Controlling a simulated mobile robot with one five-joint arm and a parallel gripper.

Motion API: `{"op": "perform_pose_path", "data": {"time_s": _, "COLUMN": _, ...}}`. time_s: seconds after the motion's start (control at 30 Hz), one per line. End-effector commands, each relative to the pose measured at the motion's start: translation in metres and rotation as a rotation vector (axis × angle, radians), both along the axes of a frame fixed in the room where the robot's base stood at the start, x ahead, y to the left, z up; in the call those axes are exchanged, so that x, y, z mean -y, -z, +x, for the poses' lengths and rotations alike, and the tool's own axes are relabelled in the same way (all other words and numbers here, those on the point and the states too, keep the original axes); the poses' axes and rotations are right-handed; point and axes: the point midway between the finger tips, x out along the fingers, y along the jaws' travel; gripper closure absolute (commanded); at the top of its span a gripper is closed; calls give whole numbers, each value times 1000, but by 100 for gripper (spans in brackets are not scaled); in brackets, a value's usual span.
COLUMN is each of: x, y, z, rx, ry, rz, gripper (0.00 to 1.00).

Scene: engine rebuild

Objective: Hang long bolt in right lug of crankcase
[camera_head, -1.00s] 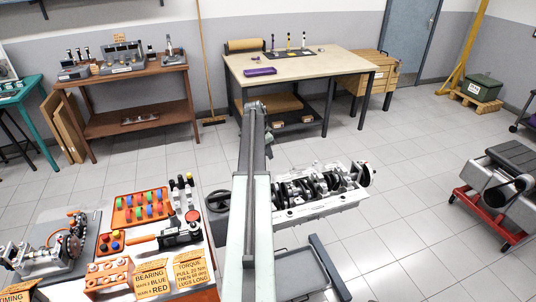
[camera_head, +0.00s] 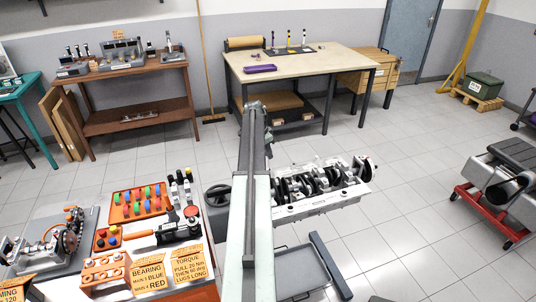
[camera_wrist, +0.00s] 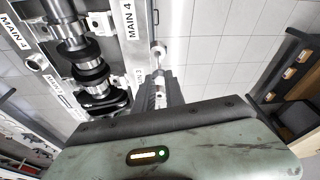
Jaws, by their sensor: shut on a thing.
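The crankcase (camera_head: 290,211), a pale metal block with a dark crankshaft in it, lies just right of my arm in the head view. It also fills the left of the wrist view, where a pale rail (camera_wrist: 135,50) carries "MAIN" labels. My gripper (camera_wrist: 160,88) is beside that rail in the wrist view, its jaws closed on a thin piece that I take for the long bolt (camera_wrist: 157,68). A pale round end (camera_wrist: 158,48) shows just beyond the jaws; I cannot tell whether it is the bolt's head or a lug.
A bench with an orange tray (camera_head: 117,216) and orange signs (camera_head: 190,262) stands at the lower left. A grey tray (camera_head: 290,275) is below the crankcase. A red stand (camera_head: 478,215) is at the right. Tiled floor between crankcase and red stand is clear.

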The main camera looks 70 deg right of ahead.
Motion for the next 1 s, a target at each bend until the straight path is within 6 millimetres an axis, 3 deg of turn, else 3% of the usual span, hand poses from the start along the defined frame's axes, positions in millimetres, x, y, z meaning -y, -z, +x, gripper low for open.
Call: {"op": "perform_pose_path", "data": {"time_s": 1.0, "x": 0, "y": 11, "z": -1, "rx": 0, "ry": 1, "rz": 0, "gripper": 100}}
